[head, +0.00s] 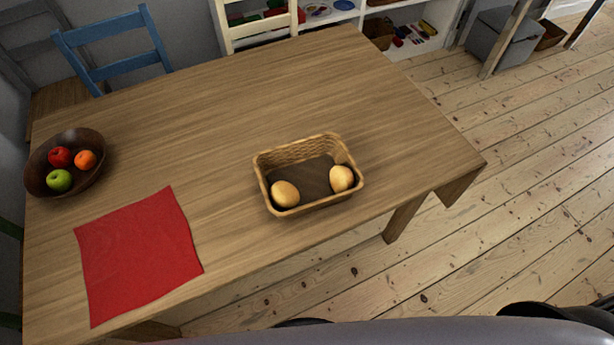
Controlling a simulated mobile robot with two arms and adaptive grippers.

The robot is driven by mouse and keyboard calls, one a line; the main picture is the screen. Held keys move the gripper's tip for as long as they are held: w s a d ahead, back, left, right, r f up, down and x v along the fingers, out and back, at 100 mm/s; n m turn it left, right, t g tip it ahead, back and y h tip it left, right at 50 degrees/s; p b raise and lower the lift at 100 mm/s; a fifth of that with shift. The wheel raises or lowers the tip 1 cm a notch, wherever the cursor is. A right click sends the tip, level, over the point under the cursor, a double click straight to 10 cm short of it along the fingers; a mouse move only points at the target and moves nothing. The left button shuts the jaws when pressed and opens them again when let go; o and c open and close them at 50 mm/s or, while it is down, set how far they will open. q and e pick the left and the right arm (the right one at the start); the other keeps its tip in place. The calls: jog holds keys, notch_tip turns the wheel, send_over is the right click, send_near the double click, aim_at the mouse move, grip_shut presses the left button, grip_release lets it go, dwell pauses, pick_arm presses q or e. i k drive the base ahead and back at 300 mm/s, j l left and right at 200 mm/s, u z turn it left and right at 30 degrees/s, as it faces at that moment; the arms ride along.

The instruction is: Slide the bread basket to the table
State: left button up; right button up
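A wicker bread basket (308,206) stands on the wooden table (230,115), right of its middle and close to its near edge. Two bread rolls lie in the basket, one at the near left (285,194) and one at the right (341,178). The basket's dark bottom shows between them. Neither of my grippers is in the head view.
A dark bowl (36,181) with several fruits stands at the table's left. A red cloth (138,255) lies at the near left. A blue chair (113,66) and a pale chair (258,25) stand along the far side. The tabletop around the basket is clear.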

aim_at(306, 164)
jog(key=u, duration=0.95)
jog(key=k+l+u, duration=0.2)
jog(key=l, duration=0.2)
jog(key=k+l+u, duration=0.2)
jog(key=l, duration=0.2)
jog(key=l+u, duration=0.25)
jog(key=l, duration=0.15)
jog(key=k+l+u, duration=0.2)
jog(key=k+l, duration=0.3)
jog(key=l, duration=0.15)
